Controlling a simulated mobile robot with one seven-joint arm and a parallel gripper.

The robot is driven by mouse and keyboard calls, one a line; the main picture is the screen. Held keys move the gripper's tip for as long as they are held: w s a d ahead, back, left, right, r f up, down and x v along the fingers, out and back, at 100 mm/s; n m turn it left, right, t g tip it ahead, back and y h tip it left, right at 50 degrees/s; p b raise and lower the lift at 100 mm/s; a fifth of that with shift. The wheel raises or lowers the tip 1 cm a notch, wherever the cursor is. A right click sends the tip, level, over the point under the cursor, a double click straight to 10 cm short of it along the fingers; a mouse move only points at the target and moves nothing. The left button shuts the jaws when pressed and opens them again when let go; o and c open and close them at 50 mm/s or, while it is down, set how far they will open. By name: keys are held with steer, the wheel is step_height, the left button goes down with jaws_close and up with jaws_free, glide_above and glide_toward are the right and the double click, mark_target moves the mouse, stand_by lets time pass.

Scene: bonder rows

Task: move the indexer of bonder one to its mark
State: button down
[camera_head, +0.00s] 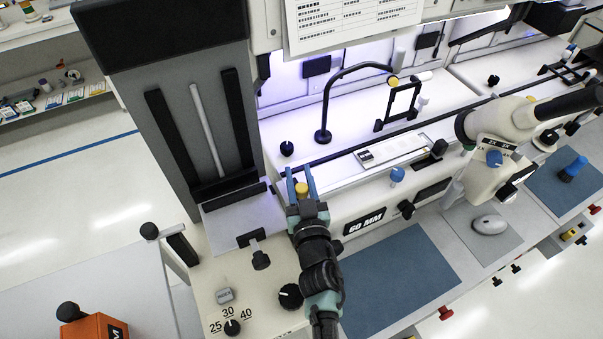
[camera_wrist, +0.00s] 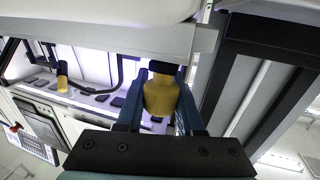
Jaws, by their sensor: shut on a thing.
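My gripper (camera_head: 301,174) is at the left end of the bonder's bench, with its two blue fingers either side of a yellow knob (camera_head: 301,189). The wrist view shows the yellow knob (camera_wrist: 160,98) close between the fingers, with a black part just beyond it. The gripper is shut on this knob. I cannot tell whether the knob belongs to the indexer, since the fingers and arm hide what is under it. A pale rail strip (camera_head: 392,150) lies along the bench to the right. No mark for the indexer can be made out.
A "60 MM" plate (camera_head: 364,220) is on the front face. A black curved lamp arm (camera_head: 327,105) and a black frame (camera_head: 402,102) stand behind the rail. A tall grey column (camera_head: 195,115) rises at left. A microscope (camera_head: 500,140) stands at right. A blue mat (camera_head: 400,280) lies clear in front.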

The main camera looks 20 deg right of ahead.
steer(key=shift+a+f, duration=0.1)
steer(key=shift+a, duration=0.2)
steer(key=c, duration=0.5)
jaws_free()
steer(key=shift+a, duration=0.1)
steer(key=shift+c, duration=0.2)
steer(key=shift+s, duration=0.1)
steer(key=shift+s, duration=0.3)
steer(key=v, duration=1.2)
